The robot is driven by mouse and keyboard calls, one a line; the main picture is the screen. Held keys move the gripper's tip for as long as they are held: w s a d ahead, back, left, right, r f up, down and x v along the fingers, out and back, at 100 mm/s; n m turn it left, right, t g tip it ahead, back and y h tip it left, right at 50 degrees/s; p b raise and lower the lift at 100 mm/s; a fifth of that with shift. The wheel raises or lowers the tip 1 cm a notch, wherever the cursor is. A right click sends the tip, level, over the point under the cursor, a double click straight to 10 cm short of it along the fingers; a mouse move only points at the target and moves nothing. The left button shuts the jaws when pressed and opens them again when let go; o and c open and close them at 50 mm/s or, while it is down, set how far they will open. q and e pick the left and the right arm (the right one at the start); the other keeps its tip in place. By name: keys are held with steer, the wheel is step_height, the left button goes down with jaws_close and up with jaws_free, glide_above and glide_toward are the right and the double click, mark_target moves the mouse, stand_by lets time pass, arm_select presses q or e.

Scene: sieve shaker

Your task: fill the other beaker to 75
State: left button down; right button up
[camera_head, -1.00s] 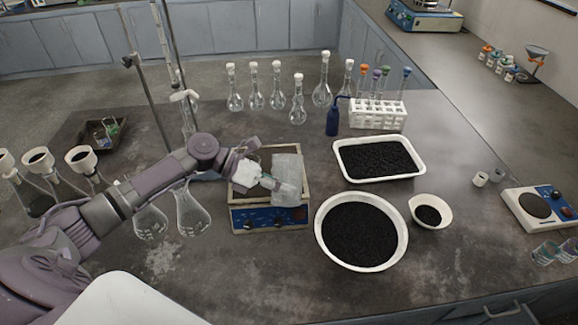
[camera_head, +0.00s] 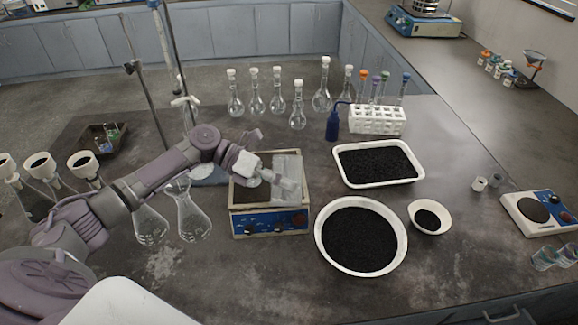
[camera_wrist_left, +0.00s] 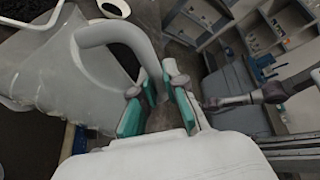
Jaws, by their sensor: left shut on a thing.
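My left gripper (camera_head: 263,174) is over the wooden-framed box with a blue front panel (camera_head: 270,222). It is shut on the handle of a clear jug-like vessel (camera_head: 287,187), which is tilted over the box's top. In the left wrist view the teal fingers of the gripper (camera_wrist_left: 153,103) close around the pale handle, and the translucent vessel (camera_wrist_left: 82,80) fills the left side. I cannot read any scale or level on it. Two small glass vessels with bluish tints, possibly beakers (camera_head: 543,258), stand at the right edge. My right gripper is out of view.
A round bowl (camera_head: 322,258), a rectangular tray (camera_head: 340,178) and a small dish (camera_head: 413,213) hold black granules right of the box. Stoppered flasks (camera_head: 298,116) and a test-tube rack (camera_head: 377,121) stand behind. Conical flasks (camera_head: 192,222) stand left, below my arm. The front of the bench is clear.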

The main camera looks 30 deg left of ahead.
mark_target(285, 172)
arm_select(q)
steer(key=shift+w+r+n+p, duration=0.25)
steer(key=shift+r+n+p, duration=0.25)
steer(key=shift+p, duration=0.65)
stand_by(0.7)
steer(key=shift+w+a+r+n+g+h+p, duration=0.2)
steer(key=shift+w+r+g+p, duration=0.15)
steer(key=shift+p, duration=0.35)
steer(key=shift+w+a+r+n+g+h+p, duration=0.1)
steer(key=shift+r+n+g+h+p, duration=0.15)
steer(key=shift+r+p, duration=0.3)
stand_by(3.7)
